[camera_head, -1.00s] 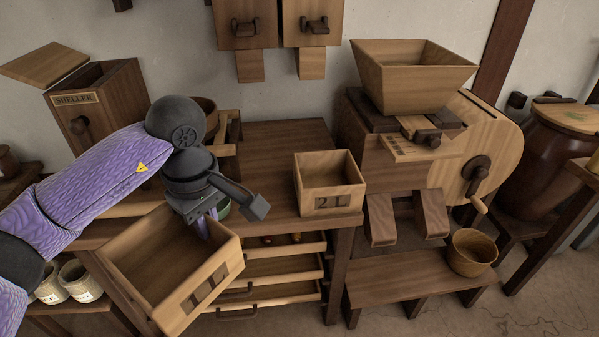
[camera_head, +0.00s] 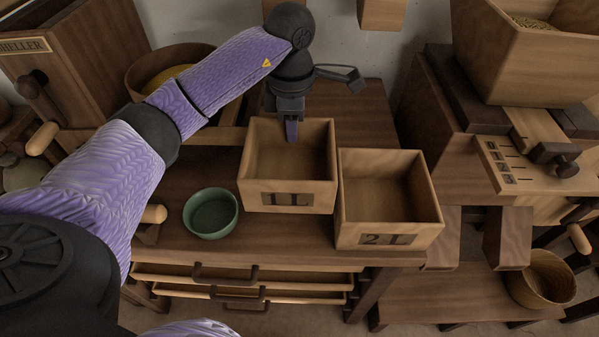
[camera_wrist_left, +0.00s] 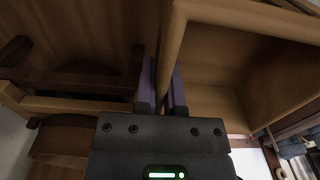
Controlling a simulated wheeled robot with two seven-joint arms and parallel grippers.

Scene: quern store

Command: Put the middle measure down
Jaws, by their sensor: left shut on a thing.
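The measure marked 1 L (camera_head: 258,195), an open square wooden box, is upright over the left-middle of the wooden bench top (camera_head: 180,235). My left gripper (camera_head: 291,132) reaches down from behind and is shut on its back wall. In the left wrist view the fingers (camera_wrist_left: 162,92) straddle the wall of the measure (camera_wrist_left: 175,40). I cannot tell whether its base touches the bench. The larger measure marked 2 L (camera_head: 432,215) stands close on its right; a gap between them is hard to see. My right gripper is out of view.
A green bowl (camera_head: 211,213) stands left of the 1 L measure. The sheller (camera_head: 75,55) and a round wooden bowl (camera_head: 140,75) are at the back left. The mill (camera_head: 520,60) is at the right, with a basket (camera_head: 541,279) below. Drawers (camera_head: 300,293) are under the bench.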

